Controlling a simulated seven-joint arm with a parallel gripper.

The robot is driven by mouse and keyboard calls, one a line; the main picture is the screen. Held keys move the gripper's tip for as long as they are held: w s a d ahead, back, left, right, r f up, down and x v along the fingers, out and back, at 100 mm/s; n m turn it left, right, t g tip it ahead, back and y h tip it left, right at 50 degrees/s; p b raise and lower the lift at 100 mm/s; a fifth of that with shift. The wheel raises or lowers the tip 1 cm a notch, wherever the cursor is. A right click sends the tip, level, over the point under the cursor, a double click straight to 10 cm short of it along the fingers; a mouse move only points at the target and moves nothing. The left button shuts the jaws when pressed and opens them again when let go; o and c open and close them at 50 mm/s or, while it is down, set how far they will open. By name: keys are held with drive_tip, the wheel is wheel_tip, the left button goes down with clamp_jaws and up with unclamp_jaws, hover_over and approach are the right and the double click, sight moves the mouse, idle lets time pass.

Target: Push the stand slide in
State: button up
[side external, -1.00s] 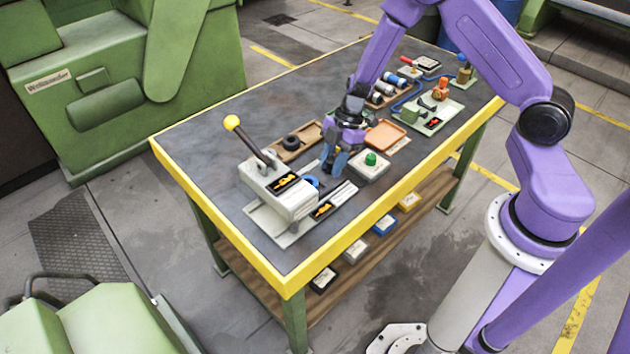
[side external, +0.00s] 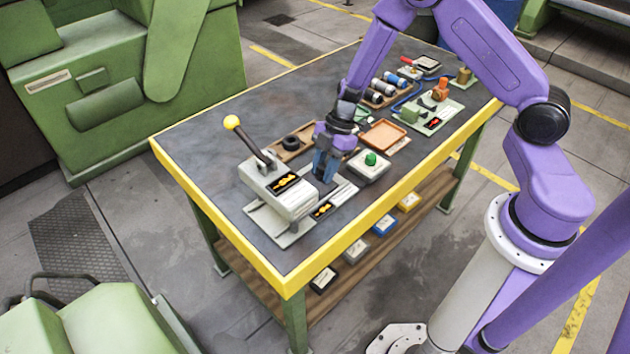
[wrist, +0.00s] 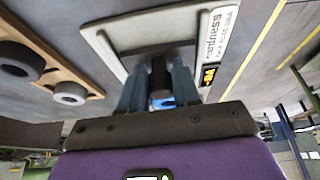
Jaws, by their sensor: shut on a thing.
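The grey-white stand (side external: 280,187) sits on a pale base plate at the near-left of the table, with a yellow-balled lever (side external: 232,122) leaning up from it. In the side view my gripper (side external: 323,178) is down at the stand's right end, pointing downward. The wrist view shows my gripper (wrist: 157,82) with its two blue-grey fingers on either side of a dark handle (wrist: 158,72), shut on it. A blue part (wrist: 163,103) shows just below that handle. The fingers and housing hide most of the slide, so its travel cannot be told.
A wooden tray with dark rings (side external: 291,142) lies behind the stand. A white box with a green button (side external: 370,159) stands close right of my gripper, with an orange tray (side external: 383,135) beyond. Bare table lies left of the stand.

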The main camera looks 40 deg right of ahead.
drive_tip(key=shift+a+f, duration=0.2)
drive_tip(key=shift+a, duration=3.15)
drive_tip(key=o, duration=0.7)
drive_tip(key=shift+s, duration=0.15)
drive_tip(key=shift+r, duration=2.4)
drive_tip(key=shift+d+r, duration=0.65)
drive_tip(key=shift+d, duration=0.5)
drive_tip(key=shift+d+r, duration=0.7)
drive_tip(key=shift+d, duration=0.5)
drive_tip(key=shift+d+r, duration=0.65)
drive_tip(key=shift+d, duration=0.5)
